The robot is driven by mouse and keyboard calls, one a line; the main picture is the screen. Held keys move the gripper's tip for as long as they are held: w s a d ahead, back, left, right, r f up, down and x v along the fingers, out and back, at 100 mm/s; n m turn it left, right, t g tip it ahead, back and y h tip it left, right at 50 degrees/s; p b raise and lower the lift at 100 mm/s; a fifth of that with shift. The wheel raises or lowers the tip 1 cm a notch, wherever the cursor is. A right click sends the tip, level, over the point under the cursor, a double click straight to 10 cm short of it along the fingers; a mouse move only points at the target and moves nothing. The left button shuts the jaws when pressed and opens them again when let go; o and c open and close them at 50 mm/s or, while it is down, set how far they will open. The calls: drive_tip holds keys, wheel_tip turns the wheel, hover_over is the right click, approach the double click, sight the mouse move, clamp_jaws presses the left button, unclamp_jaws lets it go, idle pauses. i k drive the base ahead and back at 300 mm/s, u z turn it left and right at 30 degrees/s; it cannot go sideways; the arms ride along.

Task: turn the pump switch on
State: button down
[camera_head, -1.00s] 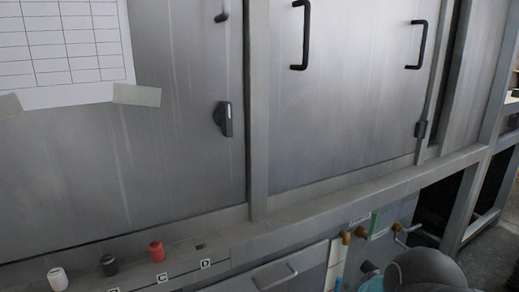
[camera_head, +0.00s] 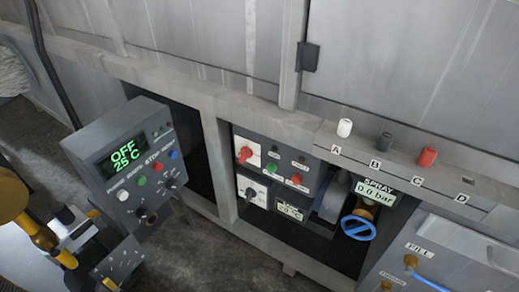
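The pump switch cannot be picked out for sure, since most labels are too small to read. A dark panel (camera_head: 271,176) under the ledge carries a red rotary knob (camera_head: 244,154) on a white plate. Below it is a dark rotary knob (camera_head: 251,194) on another white plate. A green button (camera_head: 272,167) and a red button (camera_head: 296,180) sit beside them. A grey control box (camera_head: 139,160) at the left shows "OFF 25 C" in green, with coloured buttons and small knobs below. My gripper is not in view.
A display reading "SPRAY 0.0 bar" (camera_head: 377,190) stands above a blue handwheel (camera_head: 358,228). White, grey and red pegs stand on the ledge by letters A to D. Grey floor shows between.

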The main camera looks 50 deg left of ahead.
sight(245, 152)
drive_tip(key=u, duration=0.35)
drive_tip(key=k, duration=0.7)
drive_tip(key=u, duration=0.5)
